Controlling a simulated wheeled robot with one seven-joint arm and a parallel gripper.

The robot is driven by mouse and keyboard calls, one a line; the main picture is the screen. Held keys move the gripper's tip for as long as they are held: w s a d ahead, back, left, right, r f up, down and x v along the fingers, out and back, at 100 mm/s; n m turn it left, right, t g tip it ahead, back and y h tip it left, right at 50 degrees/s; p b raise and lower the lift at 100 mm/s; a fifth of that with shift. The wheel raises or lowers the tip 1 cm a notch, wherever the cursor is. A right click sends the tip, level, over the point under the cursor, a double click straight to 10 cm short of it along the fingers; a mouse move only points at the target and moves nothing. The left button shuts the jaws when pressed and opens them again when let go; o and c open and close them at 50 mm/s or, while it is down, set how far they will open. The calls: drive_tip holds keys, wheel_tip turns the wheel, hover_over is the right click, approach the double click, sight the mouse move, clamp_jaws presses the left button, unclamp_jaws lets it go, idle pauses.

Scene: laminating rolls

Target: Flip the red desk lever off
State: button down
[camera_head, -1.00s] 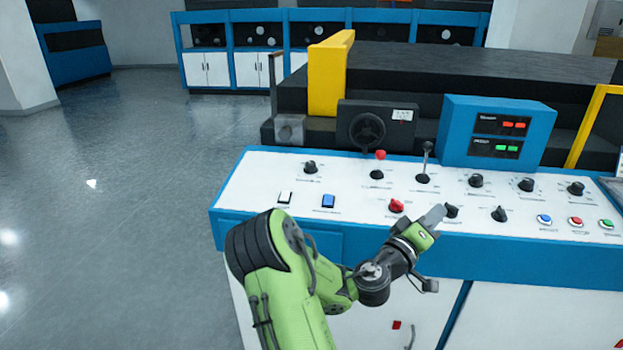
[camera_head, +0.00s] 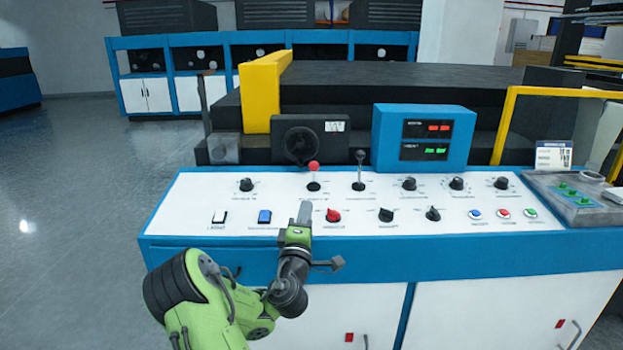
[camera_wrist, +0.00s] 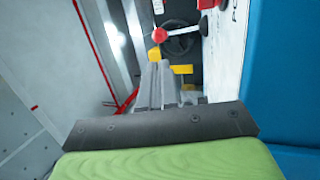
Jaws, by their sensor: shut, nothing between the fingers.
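The red desk lever (camera_head: 314,168) has a red ball on a short stem and stands on the white panel of the blue desk (camera_head: 342,202). Its red ball also shows in the wrist view (camera_wrist: 160,34), just beyond my fingertips. My gripper (camera_head: 304,212) is shut and empty. In the head view it is over the front part of the panel, below the lever in the picture, and apart from it. In the wrist view the shut fingers (camera_wrist: 156,84) point toward the lever.
A black-knobbed lever (camera_head: 360,170) stands right of the red one. A red knob (camera_head: 333,215) is close to the right of my fingers. A white button (camera_head: 219,217) and a blue button (camera_head: 264,216) are to the left. A blue display box (camera_head: 425,138) stands behind.

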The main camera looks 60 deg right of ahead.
sight(313, 169)
drive_tip(key=p+x, duration=0.1)
drive_tip(key=x, duration=0.2)
drive_tip(key=p+x, duration=0.2)
drive_tip(key=x, duration=0.2)
drive_tip(key=p+x, duration=0.2)
drive_tip(key=x, duration=0.2)
drive_tip(key=shift+r, duration=0.3)
drive_tip(key=shift+w+d, duration=0.1)
drive_tip(key=shift+d, duration=0.2)
drive_tip(key=shift+r+p, duration=0.1)
drive_tip(key=shift+p, duration=0.3)
